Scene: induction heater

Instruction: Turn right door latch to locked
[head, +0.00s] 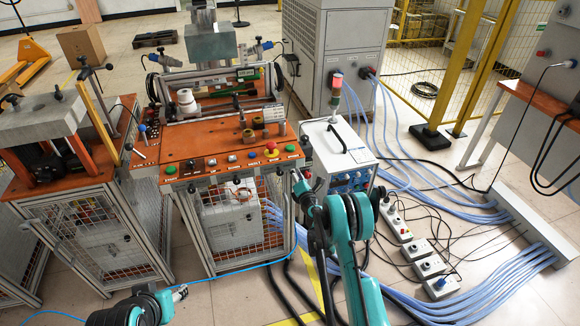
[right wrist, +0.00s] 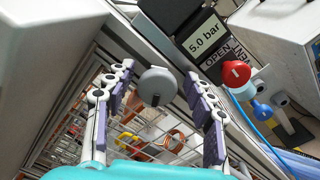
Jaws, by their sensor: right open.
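The right door latch (right wrist: 157,86) is a round grey knob with a darker raised grip, on the frame of the mesh door (right wrist: 150,128). In the right wrist view it shows between the two finger rows of my right gripper (right wrist: 165,95). The fingers are spread apart and do not visibly touch the knob. In the head view my right gripper (head: 299,184) is at the cabinet's right front post, where my arm hides the latch.
A red knob (right wrist: 236,73), a blue knob (right wrist: 262,111) and a "5.0 bar" display (right wrist: 207,36) are right of the latch. The orange panel (head: 215,152) carries buttons above the door. A white unit (head: 338,150) with blue hoses stands close on the right.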

